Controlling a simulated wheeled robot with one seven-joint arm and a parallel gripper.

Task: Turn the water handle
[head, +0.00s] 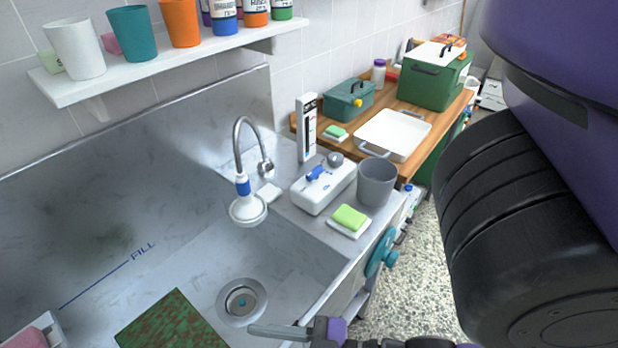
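A white box (324,187) with a blue lever (317,173) and a grey knob (335,159) sits on the ledge right of the tap. A teal round handwheel (381,252) is on the sink's front side. I cannot tell for certain which of these is the water handle. The curved metal tap (241,140) ends in a white shower head (248,209) over the sink. No water shows. My gripper (275,332) is at the bottom edge, over the sink's front area, left of and nearer than the handwheel and apart from it. One grey finger shows clearly; its opening is not readable.
The metal sink (150,235) has a drain (242,301) and a green-brown mat (172,322). A grey cup (376,182) and a green sponge (349,217) stand near the white box. A shelf (160,66) with cups hangs above. Speckled floor (432,265) lies right of the sink.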

